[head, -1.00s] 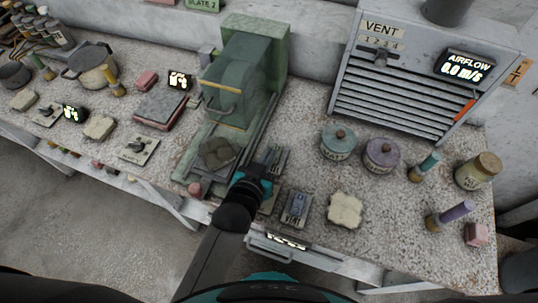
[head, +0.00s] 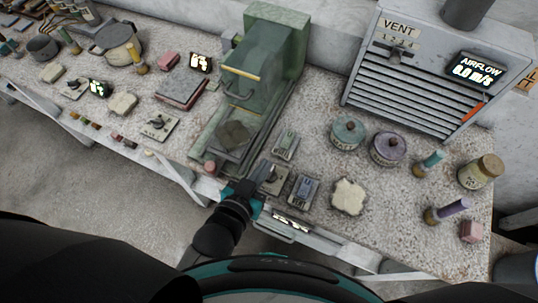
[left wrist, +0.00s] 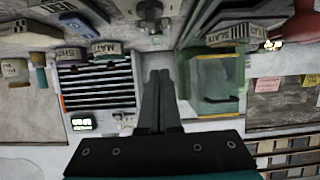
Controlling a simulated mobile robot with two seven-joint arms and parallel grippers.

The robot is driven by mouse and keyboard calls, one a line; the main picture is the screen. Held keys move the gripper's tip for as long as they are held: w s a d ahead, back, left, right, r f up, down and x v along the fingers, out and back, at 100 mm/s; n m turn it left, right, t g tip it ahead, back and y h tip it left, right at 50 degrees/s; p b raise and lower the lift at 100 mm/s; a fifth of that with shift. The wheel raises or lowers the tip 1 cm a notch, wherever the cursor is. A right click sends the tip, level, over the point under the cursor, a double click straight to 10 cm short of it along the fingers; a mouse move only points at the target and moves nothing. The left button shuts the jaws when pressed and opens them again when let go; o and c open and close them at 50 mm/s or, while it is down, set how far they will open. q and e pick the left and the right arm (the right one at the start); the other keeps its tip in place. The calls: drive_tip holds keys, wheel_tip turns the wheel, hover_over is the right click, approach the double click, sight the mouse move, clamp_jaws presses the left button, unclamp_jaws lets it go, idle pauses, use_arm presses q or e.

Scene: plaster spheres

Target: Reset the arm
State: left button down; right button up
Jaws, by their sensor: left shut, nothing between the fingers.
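My left gripper (head: 268,180) is at the front edge of the speckled bench (head: 320,210), just in front of the green machine (head: 262,62). Its fingers are shut with nothing between them. In the left wrist view the two fingers (left wrist: 159,78) lie together and point toward the wall, with the green machine (left wrist: 214,80) to their right and the vent box (left wrist: 95,82) to their left. My right gripper is not in view.
Small switch plates (head: 303,190) lie close to the gripper. Lidded teal (head: 347,134) and purple (head: 387,148) jars stand to the right, before the vent box (head: 430,75). A cream pad (head: 348,197) lies near the front edge. Open floor (head: 90,180) shows at left.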

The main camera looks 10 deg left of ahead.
use_arm(q)
drive_tip(key=shift+s, duration=0.2)
drive_tip(key=shift+a, duration=0.15)
idle(0.4)
drive_tip(key=shift+w+a+g, duration=0.1)
drive_tip(key=shift+a+g, duration=0.4)
drive_tip(key=shift+a, duration=0.1)
drive_tip(key=s+a+r+n+g+y, duration=0.2)
drive_tip(key=s+a+r+g+y, duration=0.25)
drive_tip(key=s+a+g, duration=0.45)
wheel_tip(320, 180, down, 27)
drive_tip(key=s+b, duration=0.1)
drive_tip(key=b, duration=0.5)
drive_tip(key=s+a+f+b, duration=0.1)
drive_tip(key=s+f+b, duration=0.1)
drive_tip(key=s+f, duration=0.6)
drive_tip(key=s+a+f+g+b, duration=0.1)
drive_tip(key=s+a+f+b, duration=0.1)
drive_tip(key=s+f, duration=0.6)
wheel_tip(320, 180, down, 4)
drive_tip(key=shift+s+a+f+m+g+b, duration=0.15)
drive_tip(key=shift+a+m+g+b, duration=0.2)
drive_tip(key=shift+b, duration=0.25)
